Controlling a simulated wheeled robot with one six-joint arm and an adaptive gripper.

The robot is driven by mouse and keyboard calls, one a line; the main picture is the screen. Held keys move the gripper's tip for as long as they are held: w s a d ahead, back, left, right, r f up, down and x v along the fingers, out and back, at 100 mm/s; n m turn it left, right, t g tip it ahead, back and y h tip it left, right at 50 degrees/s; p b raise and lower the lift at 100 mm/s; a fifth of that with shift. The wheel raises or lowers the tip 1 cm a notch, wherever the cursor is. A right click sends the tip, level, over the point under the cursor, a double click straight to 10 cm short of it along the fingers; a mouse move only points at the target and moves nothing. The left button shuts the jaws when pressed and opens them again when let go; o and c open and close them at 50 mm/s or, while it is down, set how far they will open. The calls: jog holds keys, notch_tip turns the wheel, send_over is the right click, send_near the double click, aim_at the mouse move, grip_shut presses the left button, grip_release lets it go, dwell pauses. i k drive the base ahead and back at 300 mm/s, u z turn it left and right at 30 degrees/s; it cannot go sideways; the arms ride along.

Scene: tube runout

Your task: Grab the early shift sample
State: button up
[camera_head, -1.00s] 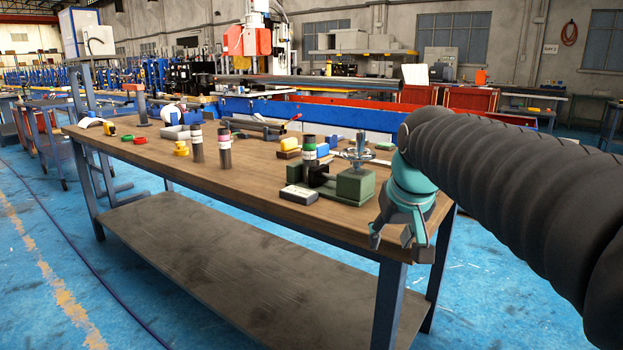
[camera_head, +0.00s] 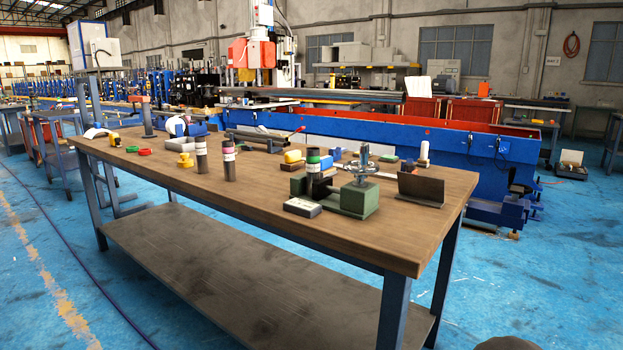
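Several dark tubes with pale labels stand upright on the workbench (camera_head: 265,206). One tube (camera_head: 201,160) stands at left of the group, and a second tube (camera_head: 229,162) stands just right of it, apart from it. A third tube (camera_head: 313,172), with a green band near its top, stands farther right by a green fixture (camera_head: 352,199); I cannot tell whether the fixture holds it. The labels are too small to read, so I cannot tell which tube is the early shift sample.
A small pale-topped box (camera_head: 302,207) lies in front of the fixture. A dark upright plate (camera_head: 420,188) stands near the bench's right end. Yellow (camera_head: 182,160) and green (camera_head: 144,152) small items lie at left. The front strip of the benchtop is clear.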

aim_at(313, 153)
jog(key=u, duration=2.2)
jog(key=i, duration=2.1)
jog(key=z, duration=3.95)
